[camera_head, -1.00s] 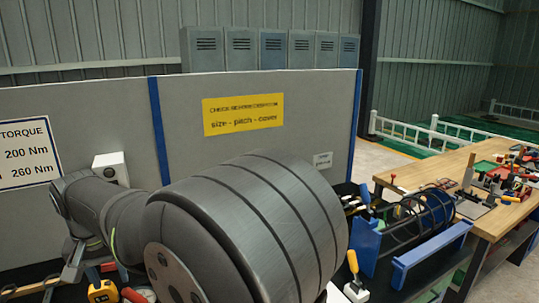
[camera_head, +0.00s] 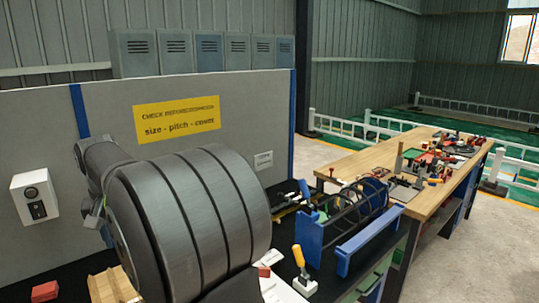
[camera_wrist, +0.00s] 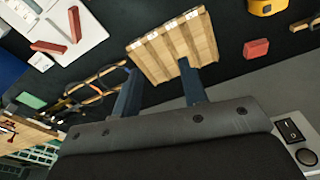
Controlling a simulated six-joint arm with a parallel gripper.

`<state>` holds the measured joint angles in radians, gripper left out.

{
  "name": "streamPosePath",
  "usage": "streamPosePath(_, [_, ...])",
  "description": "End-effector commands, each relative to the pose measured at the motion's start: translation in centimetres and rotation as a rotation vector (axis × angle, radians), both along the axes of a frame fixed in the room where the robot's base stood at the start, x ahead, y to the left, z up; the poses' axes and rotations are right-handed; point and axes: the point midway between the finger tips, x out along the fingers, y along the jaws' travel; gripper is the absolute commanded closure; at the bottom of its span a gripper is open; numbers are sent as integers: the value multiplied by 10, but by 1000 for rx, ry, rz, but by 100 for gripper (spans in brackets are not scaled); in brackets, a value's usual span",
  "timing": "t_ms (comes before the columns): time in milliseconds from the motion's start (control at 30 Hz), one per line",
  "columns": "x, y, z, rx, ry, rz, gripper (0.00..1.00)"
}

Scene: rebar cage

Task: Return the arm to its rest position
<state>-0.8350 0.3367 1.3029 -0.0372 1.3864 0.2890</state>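My gripper (camera_wrist: 157,82) shows in the wrist view as two dark blue-grey fingers standing apart. I see nothing held between them. A slatted wooden block (camera_wrist: 172,48) with white labels lies beyond the fingertips, and it looks apart from them. In the head view my arm's large grey links fill the lower left and hide most of the gripper. The rebar cage (camera_head: 345,217), dark rings and bars, sits between blue supports on the black bench to the right of my arm.
A white switch box (camera_head: 35,196) is on the grey partition (camera_head: 250,110) at left. A yellow-handled tool (camera_head: 299,257) stands near my arm. Red blocks (camera_wrist: 256,48) lie on the black surface. A wooden table (camera_head: 428,180) with many parts stands at right.

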Motion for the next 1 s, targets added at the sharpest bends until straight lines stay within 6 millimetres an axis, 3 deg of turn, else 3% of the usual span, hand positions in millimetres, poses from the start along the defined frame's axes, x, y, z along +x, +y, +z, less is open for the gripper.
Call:
streamPosePath(500, [79, -68, 16, 2, 0, -94, 61])
streamPosePath(1000, [137, -140, 30, 2, -1, -174, 61])
